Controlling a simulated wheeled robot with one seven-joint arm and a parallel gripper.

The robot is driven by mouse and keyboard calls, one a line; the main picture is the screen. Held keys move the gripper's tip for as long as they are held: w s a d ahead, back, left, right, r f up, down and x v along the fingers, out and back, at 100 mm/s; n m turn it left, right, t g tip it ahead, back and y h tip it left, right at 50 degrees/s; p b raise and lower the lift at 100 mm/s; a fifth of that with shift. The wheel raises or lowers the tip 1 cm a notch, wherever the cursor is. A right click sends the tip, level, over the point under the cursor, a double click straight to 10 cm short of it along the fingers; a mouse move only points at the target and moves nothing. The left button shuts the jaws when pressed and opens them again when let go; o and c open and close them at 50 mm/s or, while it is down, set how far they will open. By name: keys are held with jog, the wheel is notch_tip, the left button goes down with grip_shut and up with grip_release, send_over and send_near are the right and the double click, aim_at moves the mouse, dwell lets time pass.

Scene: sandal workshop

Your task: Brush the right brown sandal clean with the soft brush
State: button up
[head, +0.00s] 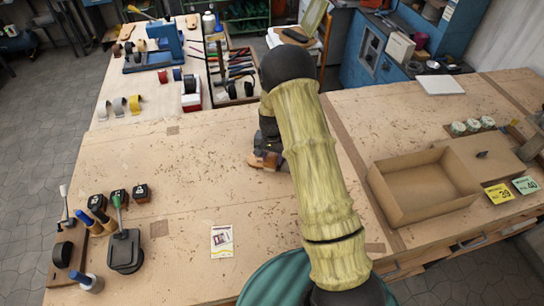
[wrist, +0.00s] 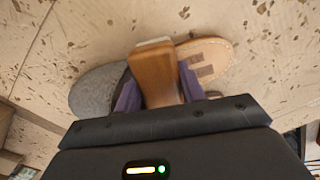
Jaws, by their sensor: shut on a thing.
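My gripper (wrist: 158,88) is shut on the soft brush (wrist: 153,70), a brown wooden block with a pale end pointing away from me. Two sole-shaped things lie on the bench beyond the fingers in the wrist view: a grey one (wrist: 92,90) on the left, and a tan one (wrist: 208,56) with brown rectangular marks on the right, which looks like the right brown sandal. The brush end is over or beside the tan one's near-left edge; I cannot tell if it touches. In the head view my arm hides most of this, with a brown piece (head: 264,161) showing below the gripper.
The wooden bench (head: 150,190) has dark flecks and is clear around the work spot. An open cardboard box (head: 385,195) stands to the right. Several tools, a dark tin (head: 125,255) and a brush rack stand at the front left. A printed card (head: 222,241) lies near the front.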

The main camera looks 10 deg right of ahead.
jog(key=shift+r+p, duration=2.15)
jog(key=shift+r, duration=1.75)
jog(key=shift+w, duration=0.1)
